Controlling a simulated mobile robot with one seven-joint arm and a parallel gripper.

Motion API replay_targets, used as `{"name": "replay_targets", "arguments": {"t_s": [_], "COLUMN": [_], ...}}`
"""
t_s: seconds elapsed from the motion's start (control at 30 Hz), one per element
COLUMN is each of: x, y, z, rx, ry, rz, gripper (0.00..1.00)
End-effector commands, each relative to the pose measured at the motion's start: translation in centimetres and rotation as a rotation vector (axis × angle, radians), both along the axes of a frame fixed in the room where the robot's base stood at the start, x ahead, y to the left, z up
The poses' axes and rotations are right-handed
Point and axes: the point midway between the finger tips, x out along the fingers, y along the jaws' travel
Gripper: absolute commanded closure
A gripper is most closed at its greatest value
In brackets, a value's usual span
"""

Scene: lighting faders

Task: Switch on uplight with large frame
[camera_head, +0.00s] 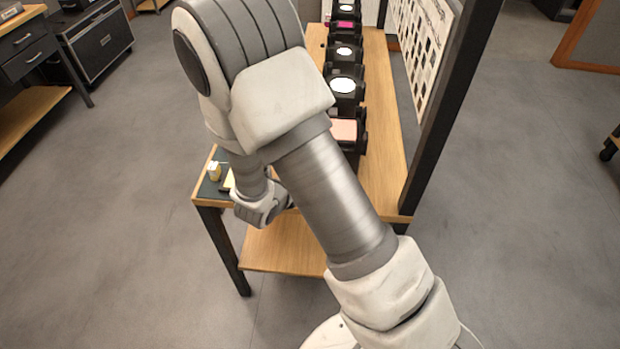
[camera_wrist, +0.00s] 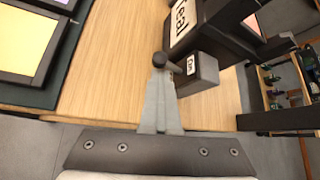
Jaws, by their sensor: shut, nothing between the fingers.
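In the wrist view my gripper (camera_wrist: 159,80) is shut and empty. Its fingertips are at a dark round knob (camera_wrist: 160,60) beside a small black switch box (camera_wrist: 198,75) with a white "On" label; I cannot tell whether they touch. Above the box is a black light housing (camera_wrist: 205,22) with a label ending in "eal". In the head view several black uplights stand in a row on the wooden table. The nearest visible one has a peach panel (camera_head: 343,131); behind it is one with a white disc (camera_head: 342,86). My arm hides the fingers and part of the row there.
The wooden table (camera_head: 385,110) has a dark post (camera_head: 455,100) at its right. A dark mat (camera_wrist: 35,92) with a yellow card (camera_wrist: 22,42) lies at left in the wrist view. A board of samples (camera_head: 425,45) stands behind.

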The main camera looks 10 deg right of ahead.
Motion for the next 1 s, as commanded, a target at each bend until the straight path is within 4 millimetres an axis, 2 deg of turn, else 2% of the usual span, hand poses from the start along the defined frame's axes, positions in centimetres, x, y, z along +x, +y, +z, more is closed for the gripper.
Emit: {"name": "replay_targets", "arguments": {"t_s": [0.33, 0.67, 1.0], "x": [0.0, 0.1, 0.3], "y": [0.1, 0.1, 0.1], "z": [0.3, 1.8, 2.1], "rx": [-0.002, -0.003, -0.003], "ry": [-0.001, -0.004, -0.012], "rz": [-0.001, -0.001, -0.001], "gripper": [1.0, 1.0, 1.0]}}
